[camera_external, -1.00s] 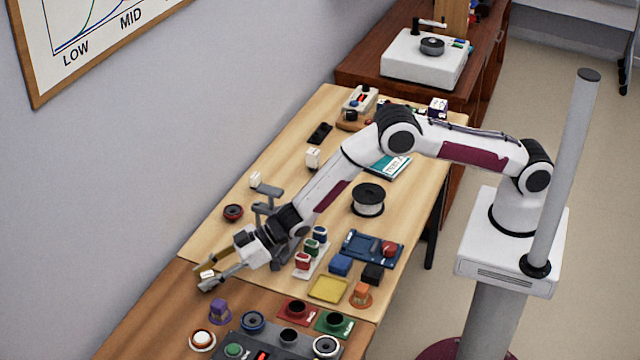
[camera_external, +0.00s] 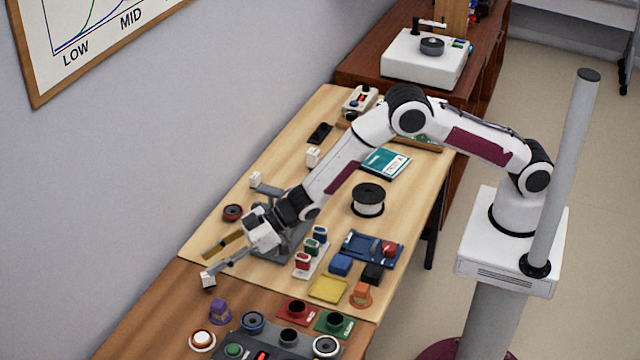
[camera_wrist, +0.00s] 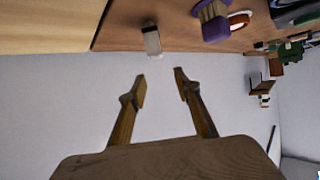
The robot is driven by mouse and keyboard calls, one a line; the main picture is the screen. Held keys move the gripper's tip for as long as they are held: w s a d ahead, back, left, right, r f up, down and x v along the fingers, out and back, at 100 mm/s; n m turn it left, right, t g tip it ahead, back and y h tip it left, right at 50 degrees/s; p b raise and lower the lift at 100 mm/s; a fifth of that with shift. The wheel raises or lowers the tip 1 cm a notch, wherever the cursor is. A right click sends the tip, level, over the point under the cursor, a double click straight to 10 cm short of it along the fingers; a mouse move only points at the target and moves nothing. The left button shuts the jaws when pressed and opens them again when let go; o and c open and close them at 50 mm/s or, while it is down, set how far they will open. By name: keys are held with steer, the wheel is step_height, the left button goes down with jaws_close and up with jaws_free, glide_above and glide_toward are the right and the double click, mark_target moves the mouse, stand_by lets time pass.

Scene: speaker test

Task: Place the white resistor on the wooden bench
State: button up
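A small white block, seemingly the white resistor (camera_external: 208,280), stands on the darker brown wooden bench (camera_external: 150,310) near its wall-side edge. In the wrist view the white resistor (camera_wrist: 152,42) is on the brown wooden bench (camera_wrist: 120,25), ahead of the fingertips. My gripper (camera_external: 210,265) is open, and its spread fingers point toward the block. In the wrist view my gripper (camera_wrist: 160,73) shows nothing between its two fingers, and a gap shows between them and the resistor.
A purple part (camera_external: 219,310) and a white-orange round button (camera_external: 203,340) stand near the block. A grey control panel (camera_external: 270,345) lies at the front. The lighter wooden table (camera_external: 300,185) behind holds coloured parts, a spool (camera_external: 368,200) and a grey stand (camera_external: 290,240).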

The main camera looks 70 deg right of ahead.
steer(key=shift+r, duration=1.85)
steer(key=shift+d+r, duration=0.1)
steer(key=shift+r, duration=0.05)
